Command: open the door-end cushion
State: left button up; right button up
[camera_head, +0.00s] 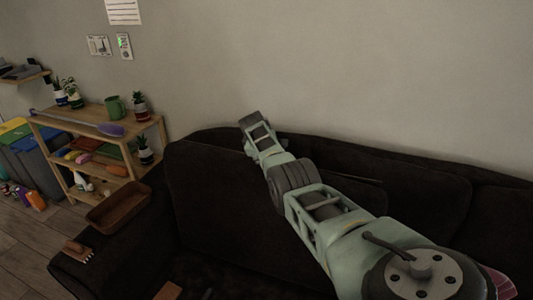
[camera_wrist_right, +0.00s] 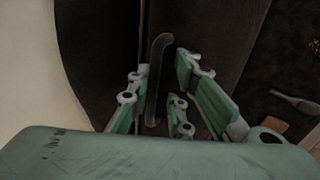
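A dark brown sofa has several back cushions against the wall. The left one (camera_head: 205,200) stands upright at the sofa's left end, and another (camera_head: 415,195) is to its right. I cannot tell for certain which is the door-end cushion. My right arm reaches over the sofa back, its far end above the left cushion; its fingertips are not clear in the head view. In the right wrist view my right gripper (camera_wrist_right: 160,95) is open, its fingers on either side of a dark, curved, handle-like strip (camera_wrist_right: 158,70) by the cushion. Contact is unclear. My left gripper is out of view.
A wooden tray (camera_head: 118,206) rests on the sofa's left arm, with a brush (camera_head: 77,251) nearby. A wooden shelf (camera_head: 100,140) with plants and a green mug stands left. Bins (camera_head: 30,150) stand beyond it. The wall is close behind the sofa. Small items lie on the seat.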

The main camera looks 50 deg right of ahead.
aim_at(258, 178)
jog(key=v, duration=1.2)
jog(key=shift+w, duration=0.1)
